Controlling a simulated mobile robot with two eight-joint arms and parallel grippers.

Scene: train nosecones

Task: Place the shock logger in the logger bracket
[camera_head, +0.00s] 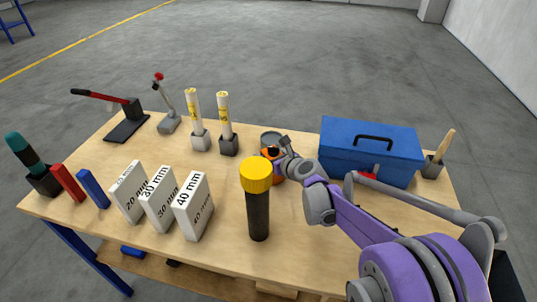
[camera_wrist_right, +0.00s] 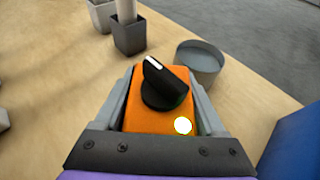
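The shock logger appears to be the orange box (camera_wrist_right: 150,118) with a black knob on top and a bright white round spot near one corner. In the head view only part of the orange box (camera_head: 268,179) shows, behind a yellow-capped black cylinder. My right gripper (camera_wrist_right: 160,85) has a finger flush along each side of the box and looks shut on it. In the head view the right gripper (camera_head: 280,152) is over the middle of the table. I cannot tell whether the box touches the table. I cannot make out a logger bracket. My left gripper is out of view.
A grey round tin (camera_wrist_right: 200,62) stands just beyond the box. The yellow-capped cylinder (camera_head: 258,200) stands in front. A blue toolbox (camera_head: 368,150) is at the right. White gauge blocks (camera_head: 192,207) stand front left; two pale tubes (camera_head: 223,115) stand in holders behind.

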